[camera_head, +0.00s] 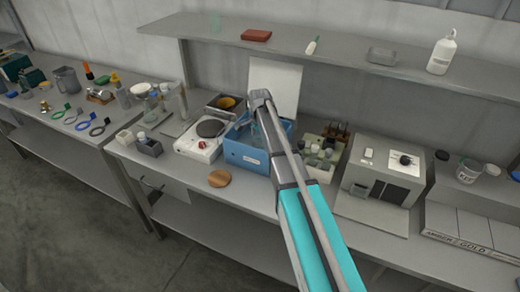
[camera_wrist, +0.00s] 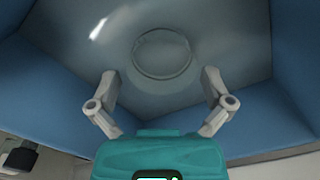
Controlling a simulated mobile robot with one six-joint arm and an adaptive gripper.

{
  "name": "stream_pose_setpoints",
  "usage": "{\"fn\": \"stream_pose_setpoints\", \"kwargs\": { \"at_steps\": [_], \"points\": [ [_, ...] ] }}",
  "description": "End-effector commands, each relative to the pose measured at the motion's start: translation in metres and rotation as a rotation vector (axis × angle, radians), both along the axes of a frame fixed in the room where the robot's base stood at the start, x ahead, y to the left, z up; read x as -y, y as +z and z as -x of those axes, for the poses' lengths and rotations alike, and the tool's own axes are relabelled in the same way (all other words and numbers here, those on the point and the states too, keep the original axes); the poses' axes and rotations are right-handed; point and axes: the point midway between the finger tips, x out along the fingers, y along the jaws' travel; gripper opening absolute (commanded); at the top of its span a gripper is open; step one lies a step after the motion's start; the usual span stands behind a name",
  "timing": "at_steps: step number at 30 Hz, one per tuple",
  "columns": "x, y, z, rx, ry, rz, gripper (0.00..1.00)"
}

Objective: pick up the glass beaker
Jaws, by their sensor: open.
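The glass beaker (camera_wrist: 162,54) shows in the wrist view as a clear, round outline against the grey bottom of a blue bin (camera_wrist: 290,60). It lies just ahead of my gripper (camera_wrist: 160,80), roughly centred between the two fingers. The fingers are spread wide and nothing is between their tips; whether they reach beside the glass is hard to tell. In the head view the blue bin (camera_head: 246,157) stands on the bench and my arm reaches over it. I cannot make out the beaker there.
A white hotplate (camera_head: 196,148) stands left of the bin and a rack of jars (camera_head: 318,158) right of it. A round wooden disc (camera_head: 219,178) lies in front. A shelf (camera_head: 330,50) runs above the bench. The bin walls surround my gripper closely.

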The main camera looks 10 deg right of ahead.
Motion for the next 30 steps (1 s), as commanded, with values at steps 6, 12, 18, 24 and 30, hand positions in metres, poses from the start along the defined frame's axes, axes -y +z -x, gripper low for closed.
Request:
{"fn": "stream_pose_setpoints", "kwargs": {
  "at_steps": [6, 12, 18, 24, 30],
  "points": [
    [-0.001, -0.02, 0.0, 0.0, 0.0, 0.0, 1.0],
    [-0.002, -0.035, 0.0, 0.0, 0.0, 0.0, 1.0],
    [-0.002, -0.045, 0.0, 0.0, 0.0, 0.0, 1.0],
    [-0.002, -0.046, 0.0, 0.0, 0.0, 0.0, 1.0],
    [-0.002, -0.045, 0.0, 0.0, 0.0, 0.0, 1.0]
  ]
}}
